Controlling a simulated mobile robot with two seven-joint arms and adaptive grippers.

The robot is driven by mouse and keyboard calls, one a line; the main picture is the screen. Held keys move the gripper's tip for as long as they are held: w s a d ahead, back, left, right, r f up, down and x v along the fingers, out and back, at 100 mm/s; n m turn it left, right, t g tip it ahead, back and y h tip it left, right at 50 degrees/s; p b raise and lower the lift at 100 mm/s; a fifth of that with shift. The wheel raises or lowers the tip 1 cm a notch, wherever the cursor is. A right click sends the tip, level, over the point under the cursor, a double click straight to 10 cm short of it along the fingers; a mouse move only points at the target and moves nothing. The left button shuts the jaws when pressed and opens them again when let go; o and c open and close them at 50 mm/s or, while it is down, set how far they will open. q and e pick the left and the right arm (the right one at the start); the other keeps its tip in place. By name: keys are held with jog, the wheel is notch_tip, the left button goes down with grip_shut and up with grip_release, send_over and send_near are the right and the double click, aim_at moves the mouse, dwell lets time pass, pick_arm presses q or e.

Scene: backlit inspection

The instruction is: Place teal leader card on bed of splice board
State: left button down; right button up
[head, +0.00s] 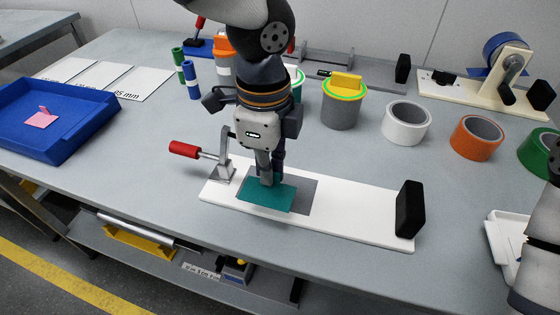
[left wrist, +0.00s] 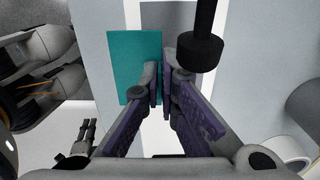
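The teal leader card (head: 266,197) is over the front left part of the grey bed (head: 303,196) on the white splice board (head: 352,212). Part of the bed shows bare to its right. My left gripper (head: 271,181) is at the card's back part, its fingers nearly together and apparently shut on it. The left wrist view shows the card (left wrist: 134,62) beside and under the fingertips (left wrist: 163,84); the grip itself is hidden. The card's edge passes the board's edge there. I cannot tell whether it touches the bed.
A red-handled clamp (head: 186,150) stands at the board's left end and a black block (head: 409,209) at its right end. A blue tray (head: 38,142) with a pink card (head: 41,120) is at left. Tape rolls (head: 407,123) and a grey cup (head: 341,112) stand behind.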

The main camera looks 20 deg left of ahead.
pick_arm(q)
jog(key=w, duration=0.3)
jog(key=shift+w+d+f, duration=0.1)
jog(key=shift+w+f, duration=0.15)
jog(key=shift+w, duration=0.05)
jog(key=shift+w+f+b, duration=0.15)
jog(key=shift+f, duration=0.75)
jog(key=shift+w+f+b, duration=0.15)
jog(key=shift+f, duration=0.7)
jog(key=c, duration=1.8)
grip_release()
notch_tip(320, 180, up, 12)
jog(key=shift+r+p, duration=0.15)
jog(key=shift+p, duration=0.25)
